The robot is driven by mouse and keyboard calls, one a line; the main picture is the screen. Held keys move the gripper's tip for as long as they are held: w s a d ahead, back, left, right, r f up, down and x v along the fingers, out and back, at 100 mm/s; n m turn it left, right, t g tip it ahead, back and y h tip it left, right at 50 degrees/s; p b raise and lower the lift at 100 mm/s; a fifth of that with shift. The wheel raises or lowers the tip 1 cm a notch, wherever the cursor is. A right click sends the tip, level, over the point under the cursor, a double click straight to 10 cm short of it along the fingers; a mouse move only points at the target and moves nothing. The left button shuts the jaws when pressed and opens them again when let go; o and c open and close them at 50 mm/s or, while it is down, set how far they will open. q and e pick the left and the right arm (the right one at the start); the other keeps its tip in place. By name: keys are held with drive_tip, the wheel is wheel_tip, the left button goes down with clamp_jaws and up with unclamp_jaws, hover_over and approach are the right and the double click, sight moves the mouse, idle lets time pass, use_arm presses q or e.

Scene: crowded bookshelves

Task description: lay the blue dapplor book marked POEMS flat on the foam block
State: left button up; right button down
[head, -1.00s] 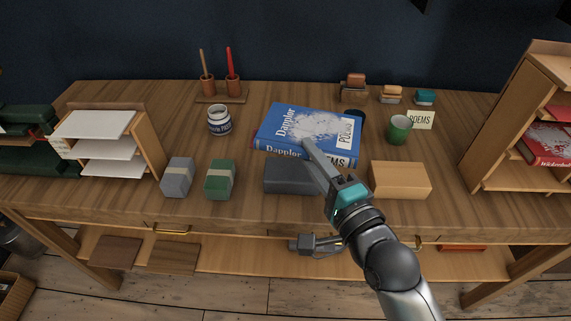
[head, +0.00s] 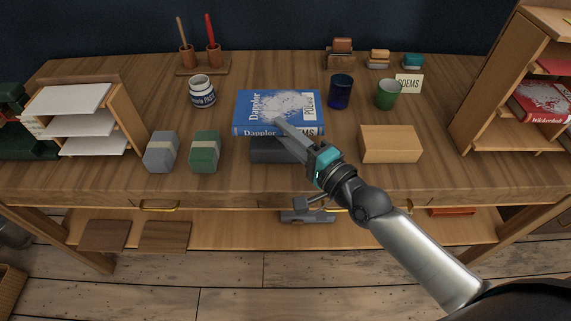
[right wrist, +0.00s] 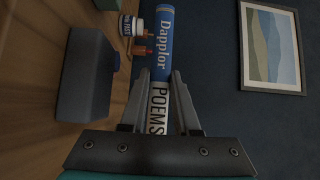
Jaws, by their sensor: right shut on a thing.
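The blue Dappler book (head: 258,104) is held cover up, its spine toward me and about level with the table's front edge. A white POEMS label is at its right end. My right gripper (head: 280,124) is shut on the book; in the right wrist view its fingers (right wrist: 160,88) flank the spine (right wrist: 166,45) near POEMS. A dark grey block (head: 270,154), which looks like the foam block, lies on the table below the book's front edge and is partly hidden. In the right wrist view the block (right wrist: 84,80) is apart from the book. My left gripper is not in view.
A blue cup (head: 340,92) stands just right of the book, with a green cup (head: 387,94) beyond. A tan block (head: 390,143) is to the right, grey (head: 162,152) and green (head: 205,152) blocks to the left. A paste jar (head: 202,92) stands behind left.

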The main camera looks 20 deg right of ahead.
wheel_tip(320, 180, down, 7)
drive_tip(key=b, duration=0.2)
drive_tip(key=shift+f+b, duration=0.15)
drive_tip(key=shift+b, duration=0.2)
drive_tip(key=shift+f, duration=0.1)
drive_tip(key=shift+f, duration=0.15)
drive_tip(key=c, duration=0.6)
unclamp_jaws()
drive_tip(key=shift+c, duration=0.2)
drive_tip(key=shift+s, duration=0.15)
drive_tip(key=v, duration=1.1)
drive_tip(key=shift+s+d+p, duration=0.2)
drive_tip(key=shift+s+p, duration=0.1)
drive_tip(key=shift+p, duration=0.15)
